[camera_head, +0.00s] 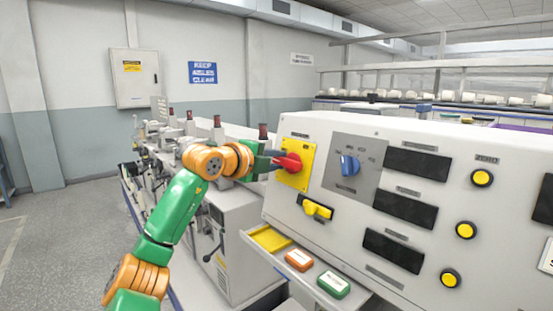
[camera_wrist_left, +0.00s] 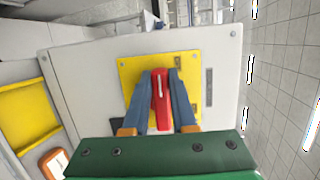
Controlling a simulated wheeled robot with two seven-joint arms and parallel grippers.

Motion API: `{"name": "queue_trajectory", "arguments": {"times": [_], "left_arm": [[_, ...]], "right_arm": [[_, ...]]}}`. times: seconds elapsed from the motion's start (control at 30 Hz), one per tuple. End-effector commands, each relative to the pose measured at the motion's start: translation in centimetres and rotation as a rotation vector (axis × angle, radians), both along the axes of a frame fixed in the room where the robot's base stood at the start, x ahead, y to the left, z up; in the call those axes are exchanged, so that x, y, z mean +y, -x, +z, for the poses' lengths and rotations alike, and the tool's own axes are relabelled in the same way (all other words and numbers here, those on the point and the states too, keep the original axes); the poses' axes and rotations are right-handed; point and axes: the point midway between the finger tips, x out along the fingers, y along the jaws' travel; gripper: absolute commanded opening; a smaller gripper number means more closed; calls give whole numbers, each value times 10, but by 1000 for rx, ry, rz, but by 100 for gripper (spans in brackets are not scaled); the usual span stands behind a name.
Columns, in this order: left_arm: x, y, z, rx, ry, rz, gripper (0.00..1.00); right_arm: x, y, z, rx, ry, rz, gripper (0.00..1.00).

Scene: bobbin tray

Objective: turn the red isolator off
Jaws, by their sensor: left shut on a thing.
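The red isolator (camera_head: 290,162) is a red rotary handle on a yellow plate (camera_head: 302,152) at the left end of the grey control panel. It also shows in the left wrist view (camera_wrist_left: 161,98), with its long handle running up and down that picture. My left gripper (camera_head: 277,161) is at the isolator. Its two blue-grey fingers (camera_wrist_left: 161,92) lie on either side of the red handle, shut on it. The fingertips are small in the head view. My right gripper is not in view.
Below the isolator is a yellow switch (camera_head: 318,210). A blue rotary knob (camera_head: 349,165) is to its right. Several yellow buttons and dark displays fill the panel. A shelf below holds an orange block (camera_head: 299,260) and a green block (camera_head: 333,284).

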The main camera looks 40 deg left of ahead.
Motion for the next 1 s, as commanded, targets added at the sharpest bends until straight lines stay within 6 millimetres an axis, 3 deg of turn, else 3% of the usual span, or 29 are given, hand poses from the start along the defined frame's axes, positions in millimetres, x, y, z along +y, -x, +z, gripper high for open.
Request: {"name": "queue_trajectory", "arguments": {"times": [0.63, 0.67, 0.73, 1.0], "left_arm": [[-1, 0, -2, 6, 41, 8, 0], [-1, 0, -2, 6, 41, 8, 33], [-1, 0, -2, 5, 41, 8, 52], [0, 0, -1, 4, 39, 9, 55]], "right_arm": [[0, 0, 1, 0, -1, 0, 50], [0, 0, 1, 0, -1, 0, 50], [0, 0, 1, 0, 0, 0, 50], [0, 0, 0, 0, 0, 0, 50]]}}
